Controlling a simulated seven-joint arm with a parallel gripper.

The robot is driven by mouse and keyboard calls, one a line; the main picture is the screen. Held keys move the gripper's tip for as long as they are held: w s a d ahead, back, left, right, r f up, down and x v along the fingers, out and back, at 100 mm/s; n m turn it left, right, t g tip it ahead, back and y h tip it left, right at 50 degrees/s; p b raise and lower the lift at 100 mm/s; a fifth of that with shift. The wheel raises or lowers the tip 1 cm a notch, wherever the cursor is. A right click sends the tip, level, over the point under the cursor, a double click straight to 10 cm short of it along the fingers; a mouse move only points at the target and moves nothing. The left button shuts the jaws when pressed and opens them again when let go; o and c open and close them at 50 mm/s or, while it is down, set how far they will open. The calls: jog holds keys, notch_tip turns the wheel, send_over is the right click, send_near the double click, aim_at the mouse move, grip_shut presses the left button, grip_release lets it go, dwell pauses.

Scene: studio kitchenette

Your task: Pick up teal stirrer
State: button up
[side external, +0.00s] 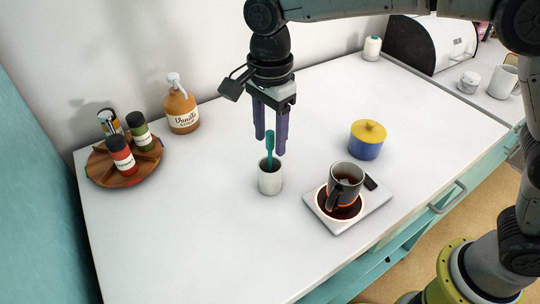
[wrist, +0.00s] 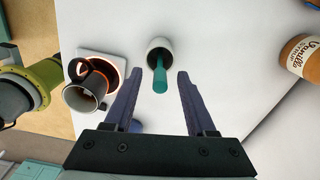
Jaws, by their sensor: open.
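The teal stirrer (side external: 269,146) stands upright in a small white cup (side external: 270,181) near the middle of the counter. Its lower end is hidden inside the cup. My gripper (side external: 270,141) is open and points down, with its purple fingers just above the cup. The top of the stirrer is at fingertip height in the side view. In the wrist view the stirrer (wrist: 159,75) shows between the two open fingers (wrist: 157,76), apart from both, with the cup (wrist: 158,48) beyond it.
A dark mug (side external: 346,180) stands on a glowing warmer plate (side external: 322,216) to the right. A vanilla bottle (side external: 181,108) and a wooden spice rack (side external: 125,165) stand at left. The front counter is clear.

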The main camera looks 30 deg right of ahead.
jog(key=shift+f, duration=0.2)
grip_shut()
dwell(0.4)
